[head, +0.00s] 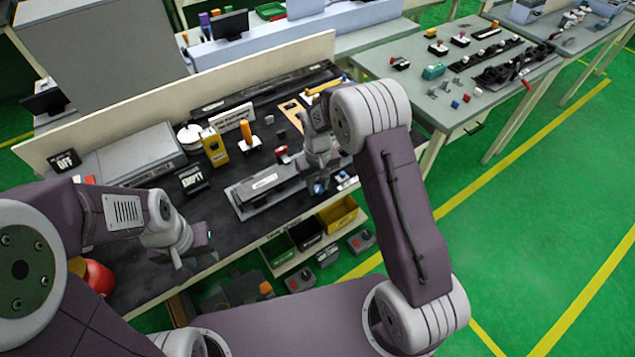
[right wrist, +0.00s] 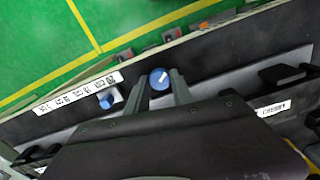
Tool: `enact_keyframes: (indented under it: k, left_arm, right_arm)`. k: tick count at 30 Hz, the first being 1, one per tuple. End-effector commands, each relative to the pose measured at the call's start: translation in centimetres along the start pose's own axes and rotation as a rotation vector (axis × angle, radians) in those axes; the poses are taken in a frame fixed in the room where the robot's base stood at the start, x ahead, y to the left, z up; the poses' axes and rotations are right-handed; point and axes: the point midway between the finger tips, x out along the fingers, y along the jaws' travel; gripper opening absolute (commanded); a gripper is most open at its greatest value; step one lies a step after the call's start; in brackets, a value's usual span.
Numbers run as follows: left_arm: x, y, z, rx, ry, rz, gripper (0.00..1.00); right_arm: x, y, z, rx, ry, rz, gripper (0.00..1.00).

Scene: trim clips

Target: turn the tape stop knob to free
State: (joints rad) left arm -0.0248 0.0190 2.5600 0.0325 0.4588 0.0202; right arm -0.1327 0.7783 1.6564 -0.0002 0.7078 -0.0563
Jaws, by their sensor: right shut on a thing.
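In the right wrist view, a round blue knob (right wrist: 159,78) with a slanted white pointer line sits between the two fingers of my right gripper (right wrist: 159,86), which is shut on it. A second blue knob (right wrist: 106,100) stands apart to the left, beside a white label strip (right wrist: 78,92) whose text I cannot read. In the head view my right gripper (head: 319,180) is low at the right part of the dark bench, and a blue knob (head: 318,189) shows at its tip. My left gripper (head: 190,250) hangs over the front left of the bench; its opening is unclear.
A grey rail fixture (head: 265,190) lies on the dark bench top left of my right gripper. Open bins (head: 338,214) hang below the front edge.

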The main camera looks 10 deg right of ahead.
Motion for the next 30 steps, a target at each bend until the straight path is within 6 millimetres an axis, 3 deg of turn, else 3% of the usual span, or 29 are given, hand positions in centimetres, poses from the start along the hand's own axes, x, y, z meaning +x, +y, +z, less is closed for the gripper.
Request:
enact_keyframes:
  k: [30]
  left_arm:
    - [-2.7, 0.1, -0.3, 0.0, 0.0, 0.0, 0.36]
  right_arm:
    - [-0.3, 0.1, -0.1, 0.964, 0.004, -0.002, 0.0]
